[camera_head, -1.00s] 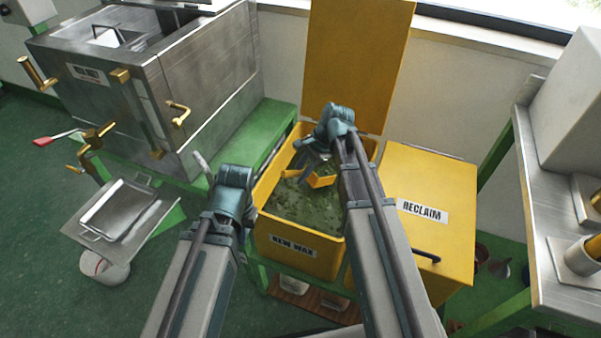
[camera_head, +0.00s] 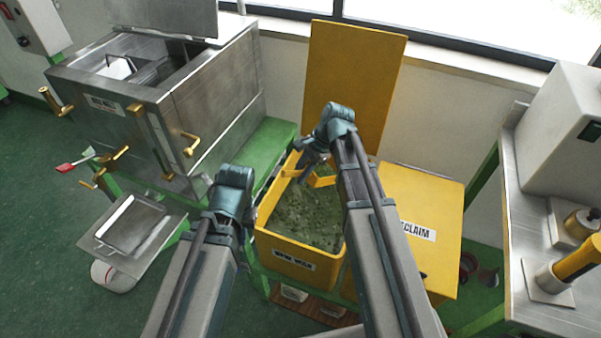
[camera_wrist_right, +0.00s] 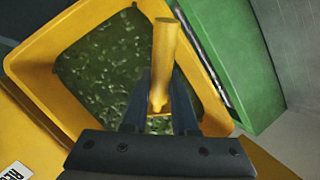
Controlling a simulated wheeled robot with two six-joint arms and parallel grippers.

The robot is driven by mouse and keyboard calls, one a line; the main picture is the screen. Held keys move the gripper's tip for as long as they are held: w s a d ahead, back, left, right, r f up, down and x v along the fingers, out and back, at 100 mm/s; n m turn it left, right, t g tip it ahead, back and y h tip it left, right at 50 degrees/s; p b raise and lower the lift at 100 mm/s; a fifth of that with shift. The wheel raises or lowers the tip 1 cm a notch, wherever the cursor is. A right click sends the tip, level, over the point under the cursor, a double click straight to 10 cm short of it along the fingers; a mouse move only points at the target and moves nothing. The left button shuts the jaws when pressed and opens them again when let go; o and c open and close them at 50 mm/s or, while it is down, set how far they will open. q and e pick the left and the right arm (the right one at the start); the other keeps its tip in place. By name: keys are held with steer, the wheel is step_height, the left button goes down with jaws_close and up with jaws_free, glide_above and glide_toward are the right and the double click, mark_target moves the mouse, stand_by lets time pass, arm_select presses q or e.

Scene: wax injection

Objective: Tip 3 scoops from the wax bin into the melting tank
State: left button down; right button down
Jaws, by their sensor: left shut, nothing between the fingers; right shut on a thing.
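The yellow wax bin (camera_head: 290,262), labelled NEW WAX, stands open with green wax pellets (camera_head: 305,215) inside. My right gripper (camera_head: 308,174) is shut on the handle of a yellow scoop (camera_head: 323,181) over the back part of the bin. In the right wrist view the scoop's handle (camera_wrist_right: 165,55) stands up between the fingers, above the pellets. The scoop's bowl is mostly hidden, so I cannot tell what it holds. The steel melting tank (camera_head: 125,112) is at the left with its top open. My left gripper (camera_head: 214,188) is shut and empty, left of the bin; its fingertips are largely hidden.
The bin's raised lid (camera_head: 352,85) stands behind it. A closed yellow RECLAIM bin (camera_head: 437,200) adjoins on the right. A green stand (camera_head: 270,145) lies between tank and bin. A steel tray (camera_head: 132,228) and brass handles jut out before the tank. A steel bench (camera_head: 520,210) is at right.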

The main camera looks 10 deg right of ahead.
steer(key=shift+r+p, duration=3.95)
steer(key=shift+r, duration=0.4)
